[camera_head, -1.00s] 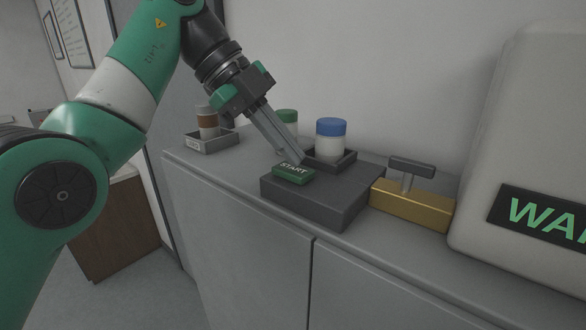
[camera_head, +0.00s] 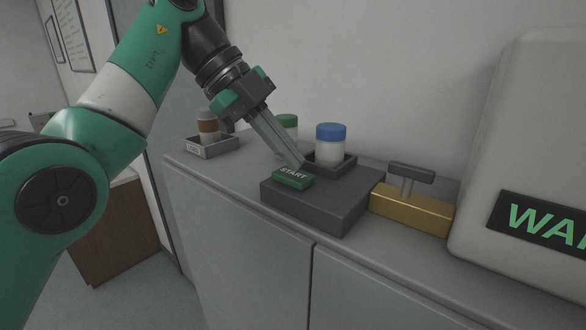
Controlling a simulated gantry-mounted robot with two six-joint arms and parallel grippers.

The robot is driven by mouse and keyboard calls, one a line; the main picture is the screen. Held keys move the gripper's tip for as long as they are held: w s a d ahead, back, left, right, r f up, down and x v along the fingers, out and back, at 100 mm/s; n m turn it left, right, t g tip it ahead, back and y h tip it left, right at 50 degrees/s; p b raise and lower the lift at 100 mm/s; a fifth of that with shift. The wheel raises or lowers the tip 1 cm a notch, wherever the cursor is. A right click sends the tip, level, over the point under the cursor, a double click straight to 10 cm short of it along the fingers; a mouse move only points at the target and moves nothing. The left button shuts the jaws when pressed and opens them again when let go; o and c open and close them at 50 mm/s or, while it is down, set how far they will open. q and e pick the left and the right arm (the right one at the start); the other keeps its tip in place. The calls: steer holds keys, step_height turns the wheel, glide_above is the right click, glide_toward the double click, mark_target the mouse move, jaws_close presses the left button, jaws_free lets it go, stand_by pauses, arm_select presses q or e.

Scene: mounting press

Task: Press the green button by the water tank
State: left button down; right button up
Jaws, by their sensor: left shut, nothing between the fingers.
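The green button (camera_head: 293,178), marked START, sits on top of a dark grey box (camera_head: 322,207) on the grey cabinet. My left gripper (camera_head: 300,165) is shut and empty, reaching down from the upper left. Its fingertips are just behind the button's back edge, close above the box; I cannot tell whether they touch. A large pale tank (camera_head: 530,100) with a black panel of green letters, partly cut off, stands at the right. My right gripper is not in view.
A gold block with a grey T-handle (camera_head: 412,205) stands between the box and the tank. Behind are a blue-capped jar (camera_head: 331,146) in a dark tray, a green-capped jar (camera_head: 288,121) and a brown-banded jar (camera_head: 207,126) in a grey tray.

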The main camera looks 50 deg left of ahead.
mark_target(288, 172)
arm_select(q)
steer(key=shift+r, duration=0.5)
steer(key=shift+r+p, duration=0.1)
steer(key=shift+p, duration=0.2)
step_height(288, 172, up, 5)
steer(key=p, duration=0.5)
stand_by(0.4)
